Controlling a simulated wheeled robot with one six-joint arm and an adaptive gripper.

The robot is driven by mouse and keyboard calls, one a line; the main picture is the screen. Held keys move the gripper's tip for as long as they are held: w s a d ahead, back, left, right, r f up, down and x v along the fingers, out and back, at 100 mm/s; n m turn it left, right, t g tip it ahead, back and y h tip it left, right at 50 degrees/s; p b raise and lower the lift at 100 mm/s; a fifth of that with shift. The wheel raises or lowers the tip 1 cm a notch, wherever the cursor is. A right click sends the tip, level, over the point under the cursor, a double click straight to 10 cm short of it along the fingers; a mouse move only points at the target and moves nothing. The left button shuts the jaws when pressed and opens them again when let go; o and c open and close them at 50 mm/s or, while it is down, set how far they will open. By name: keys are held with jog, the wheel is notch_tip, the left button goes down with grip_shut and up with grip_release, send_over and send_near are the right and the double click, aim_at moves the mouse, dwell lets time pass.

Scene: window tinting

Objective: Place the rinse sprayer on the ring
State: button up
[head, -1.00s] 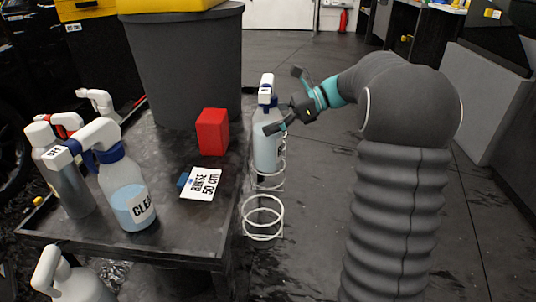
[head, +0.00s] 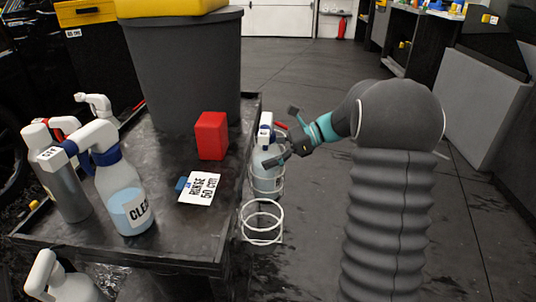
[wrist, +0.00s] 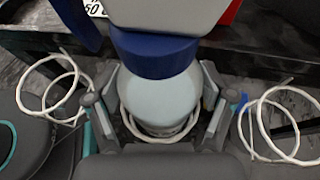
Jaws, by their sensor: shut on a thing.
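The rinse sprayer (head: 267,163) is a pale, translucent bottle with a blue collar and white head. It stands about upright at the cart's right side. My gripper (head: 274,158) is shut on its body from the right. In the wrist view the bottle (wrist: 160,98) sits between the two fingers (wrist: 158,105). A white wire ring (wrist: 185,134) shows around its lower part, and the bottle appears to be inside it. Another empty white ring holder (head: 262,240) hangs nearer on the same side.
The dark cart (head: 140,247) carries a clear spray bottle (head: 125,195), a grey bottle (head: 65,185), a red block (head: 211,136) and a rinse card (head: 199,188). A dark bin (head: 190,75) stands behind. Empty wire rings (wrist: 50,92) flank the bottle.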

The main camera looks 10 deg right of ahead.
jog(key=shift+f, duration=0.1)
jog(key=o, duration=1.7)
jog(key=shift+d+r, duration=0.25)
jog(key=p+v, duration=0.1)
jog(key=v, duration=1)
jog(key=shift+d, duration=0.25)
